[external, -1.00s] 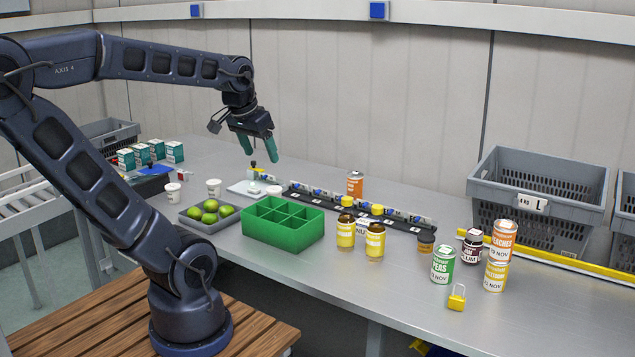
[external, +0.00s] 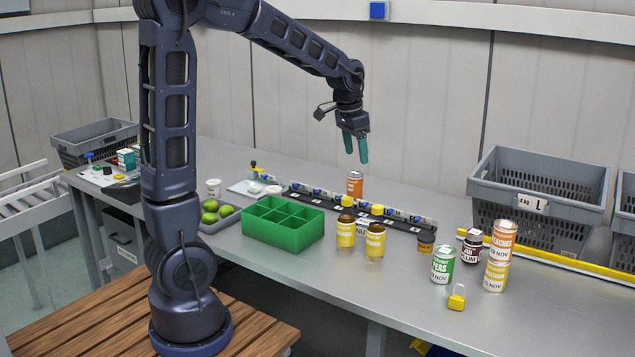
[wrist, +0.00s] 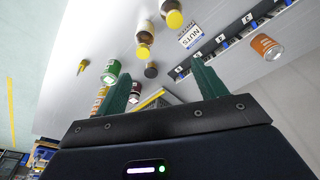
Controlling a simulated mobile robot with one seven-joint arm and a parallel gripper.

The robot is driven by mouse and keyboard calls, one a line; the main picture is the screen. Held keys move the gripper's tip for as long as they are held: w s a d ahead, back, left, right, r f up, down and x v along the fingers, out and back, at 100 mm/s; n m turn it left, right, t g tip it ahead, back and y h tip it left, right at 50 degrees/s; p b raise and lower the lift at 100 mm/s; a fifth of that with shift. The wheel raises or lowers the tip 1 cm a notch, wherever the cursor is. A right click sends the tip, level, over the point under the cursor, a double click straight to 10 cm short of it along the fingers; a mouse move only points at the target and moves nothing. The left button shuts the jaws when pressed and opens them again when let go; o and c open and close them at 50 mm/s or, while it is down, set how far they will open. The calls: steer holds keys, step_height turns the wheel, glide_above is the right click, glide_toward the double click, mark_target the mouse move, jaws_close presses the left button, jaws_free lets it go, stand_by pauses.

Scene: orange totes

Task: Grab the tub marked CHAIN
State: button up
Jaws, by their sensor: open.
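I cannot read the word CHAIN on anything in view. A small white tub (external: 213,187) stands behind the limes at the left, its marking too small to read. My gripper (external: 356,148) is open and empty, fingers pointing down, in the air above the orange can (external: 355,187). In the wrist view its two green fingers (wrist: 162,88) are apart with nothing held. A card reading NUTS (wrist: 191,37) lies by the rail there.
Two yellow bottles (external: 375,242) stand in front of the black rail (external: 400,221). A green divided box (external: 283,238) is left of them. A grey crate (external: 490,187) is behind.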

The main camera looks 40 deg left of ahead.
steer(key=w+d+f+m+g, duration=0.1)
steer(key=w+d+f+m, duration=0.1)
steer(key=w+d+f, duration=0.65)
steer(key=m+y, duration=0.1)
steer(key=m, duration=0.2)
glide_above(426, 237)
steer(key=shift+g, duration=0.3)
step_height(426, 237, down, 10)
steer(key=shift+s+f, duration=0.1)
steer(key=f, duration=1)
steer(key=shift+w, duration=0.25)
steer(key=c, duration=0.9)
